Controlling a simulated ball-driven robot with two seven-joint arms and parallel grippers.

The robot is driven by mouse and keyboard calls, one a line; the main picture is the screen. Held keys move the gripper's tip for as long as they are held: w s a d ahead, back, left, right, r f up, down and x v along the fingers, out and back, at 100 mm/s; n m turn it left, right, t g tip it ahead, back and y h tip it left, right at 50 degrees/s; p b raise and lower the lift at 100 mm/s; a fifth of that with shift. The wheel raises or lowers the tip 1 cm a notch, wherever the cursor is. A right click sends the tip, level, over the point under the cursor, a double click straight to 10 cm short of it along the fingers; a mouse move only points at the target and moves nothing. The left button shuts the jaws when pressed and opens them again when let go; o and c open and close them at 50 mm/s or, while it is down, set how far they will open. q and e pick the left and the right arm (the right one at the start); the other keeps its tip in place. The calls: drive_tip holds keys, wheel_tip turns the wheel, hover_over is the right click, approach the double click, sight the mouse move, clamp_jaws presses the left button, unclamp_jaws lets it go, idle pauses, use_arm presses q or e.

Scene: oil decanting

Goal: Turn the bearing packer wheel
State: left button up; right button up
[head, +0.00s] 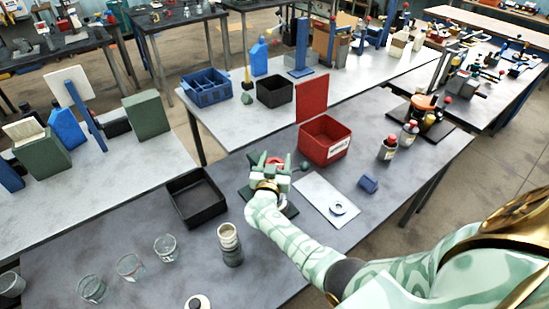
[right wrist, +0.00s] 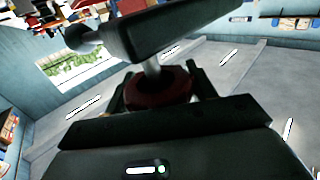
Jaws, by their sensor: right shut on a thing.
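The bearing packer stands on a dark green base plate (head: 291,210) on the near grey table, mostly hidden behind my right gripper (head: 269,163). In the head view a bit of red shows between the fingers. In the right wrist view, my right gripper (right wrist: 160,92) is shut on a dark red round part, the packer wheel (right wrist: 158,84), with a light metal rod rising from it. A dark bar (right wrist: 180,32) with a round knob (right wrist: 82,38) crosses in front of the fingers. My left gripper is in neither view.
A black open tray (head: 178,207) lies left of the packer. A red lidded box (head: 322,150) stands behind right. A white sheet with a metal ring (head: 338,208) lies right. A ribbed container (head: 230,246) and glasses (head: 131,266) stand in front left.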

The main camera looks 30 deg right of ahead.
drive_tip(key=shift+m+g+h, duration=0.7)
drive_tip(key=shift+g+h, duration=0.1)
drive_tip(key=shift+s, duration=0.1)
drive_tip(key=o, duration=1)
